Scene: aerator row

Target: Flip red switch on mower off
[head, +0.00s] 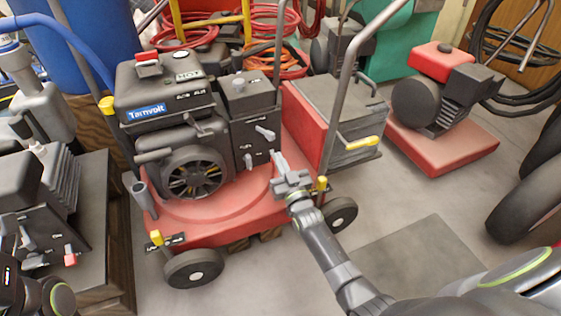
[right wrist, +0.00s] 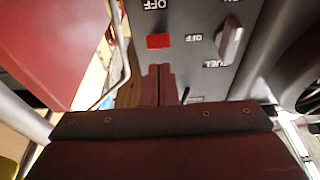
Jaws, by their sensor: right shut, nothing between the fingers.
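The mower has a red deck (head: 215,222) and a black engine (head: 165,95) marked Tamvolt. A dark control panel (head: 262,112) with grey levers is on the engine's right side. In the right wrist view a red switch (right wrist: 160,41) sits on the panel below an OFF label; which way it is set I cannot tell. A red piece on a white base (head: 148,63) is on the engine top. My right gripper (head: 279,158) is shut and empty, close to the panel's lower part. In the wrist view its fingertips (right wrist: 158,70) point just below the red switch, seemingly apart from it. My left gripper is not in view.
A grey lever (right wrist: 232,42) labelled FUEL is right of the red switch. A red-sided grey box (head: 335,110) and the handle tube (head: 352,65) stand right of the panel. Another machine (head: 45,205) is at left, a red engine unit (head: 440,140) at right. Floor at front is clear.

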